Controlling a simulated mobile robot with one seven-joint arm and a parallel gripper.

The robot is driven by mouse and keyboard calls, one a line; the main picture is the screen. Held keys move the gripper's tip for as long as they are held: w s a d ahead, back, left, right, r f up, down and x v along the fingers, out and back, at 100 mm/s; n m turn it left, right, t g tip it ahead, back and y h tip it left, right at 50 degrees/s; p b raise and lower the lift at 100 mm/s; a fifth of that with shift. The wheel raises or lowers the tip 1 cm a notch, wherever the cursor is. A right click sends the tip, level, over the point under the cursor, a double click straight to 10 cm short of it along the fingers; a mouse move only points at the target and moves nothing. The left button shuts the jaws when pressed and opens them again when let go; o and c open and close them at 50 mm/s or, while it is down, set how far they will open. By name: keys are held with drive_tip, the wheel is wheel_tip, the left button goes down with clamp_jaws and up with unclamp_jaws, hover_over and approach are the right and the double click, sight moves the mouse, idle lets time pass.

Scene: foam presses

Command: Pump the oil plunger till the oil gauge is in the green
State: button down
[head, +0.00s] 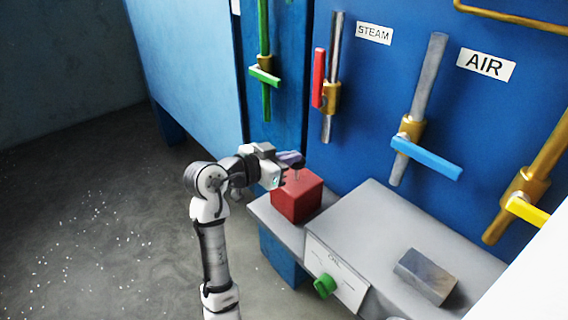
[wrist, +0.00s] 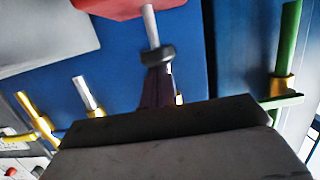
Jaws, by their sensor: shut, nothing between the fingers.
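The oil plunger is a thin pale rod (wrist: 150,24) with a dark round knob (wrist: 154,54), standing out of a red box (head: 297,198). The red box also shows at the top edge of the wrist view (wrist: 125,7), which looks upside down. My gripper (head: 294,161) is shut and empty right above the red box. In the wrist view its closed fingers (wrist: 156,84) point at the knob and overlap or meet it; I cannot tell whether they touch. I cannot make out an oil gauge or its needle in either view.
The red box sits on a grey bench (head: 375,225) with a white panel and green knob (head: 324,286). A metal block (head: 426,276) lies to the right. Behind are a blue wall and pipes with green (head: 264,75), red (head: 318,78), blue (head: 426,158) and yellow (head: 527,210) handles. Open floor lies left.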

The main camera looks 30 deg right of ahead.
drive_tip(key=b+v, duration=0.3)
drive_tip(key=v, duration=0.7)
